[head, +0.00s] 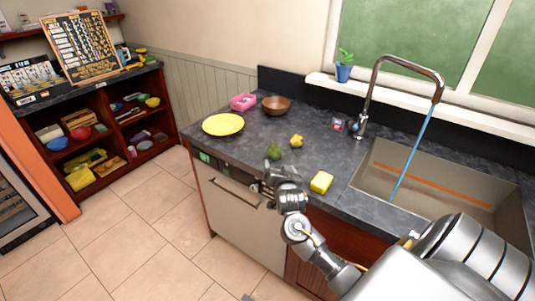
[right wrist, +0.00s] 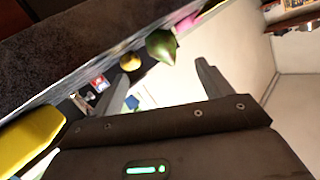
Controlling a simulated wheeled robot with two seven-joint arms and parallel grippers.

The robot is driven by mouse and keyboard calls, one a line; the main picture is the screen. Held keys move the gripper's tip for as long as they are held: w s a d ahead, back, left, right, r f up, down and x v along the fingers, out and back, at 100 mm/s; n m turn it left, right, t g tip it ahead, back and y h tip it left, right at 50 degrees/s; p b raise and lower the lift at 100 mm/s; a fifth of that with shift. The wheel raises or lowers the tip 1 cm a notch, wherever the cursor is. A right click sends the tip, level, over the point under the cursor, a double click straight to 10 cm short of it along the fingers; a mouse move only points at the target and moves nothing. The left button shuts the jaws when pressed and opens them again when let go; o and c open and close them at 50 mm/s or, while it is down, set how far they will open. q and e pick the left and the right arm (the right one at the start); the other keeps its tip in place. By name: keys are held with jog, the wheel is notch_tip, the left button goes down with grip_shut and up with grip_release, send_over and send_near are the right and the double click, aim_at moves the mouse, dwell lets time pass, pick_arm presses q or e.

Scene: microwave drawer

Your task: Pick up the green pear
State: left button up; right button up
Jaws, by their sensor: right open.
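The green pear (head: 273,152) sits on the dark countertop near its front edge, left of a small yellow fruit (head: 297,140). My right gripper (head: 272,180) is at the counter's front edge, just on the near side of the pear. In the right wrist view, the two fingers of my right gripper (right wrist: 163,85) are spread apart with nothing held between them. The pear (right wrist: 161,47) shows beyond the fingertips, between their directions, and apart from them. My left gripper is not in view.
A yellow sponge (head: 321,182) lies on the counter right of my gripper. A yellow plate (head: 223,124), pink container (head: 243,102) and brown bowl (head: 276,106) stand farther left and back. The sink (head: 440,185) and tall faucet (head: 372,85) are at the right.

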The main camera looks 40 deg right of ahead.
aim_at(275, 154)
jog(key=shift+w+d+r, duration=0.1)
jog(key=shift+w+d, duration=0.15)
jog(key=shift+w, duration=0.05)
jog(key=p+x, duration=0.1)
jog(key=x, duration=0.3)
jog(key=shift+w, duration=0.45)
jog(key=shift+d, duration=0.15)
jog(key=shift+w+d+p, duration=0.25)
jog(key=shift+w+p, duration=0.05)
jog(key=shift+p, duration=0.05)
jog(key=p+x, duration=0.1)
jog(key=x, duration=0.3)
jog(key=shift+w, duration=0.1)
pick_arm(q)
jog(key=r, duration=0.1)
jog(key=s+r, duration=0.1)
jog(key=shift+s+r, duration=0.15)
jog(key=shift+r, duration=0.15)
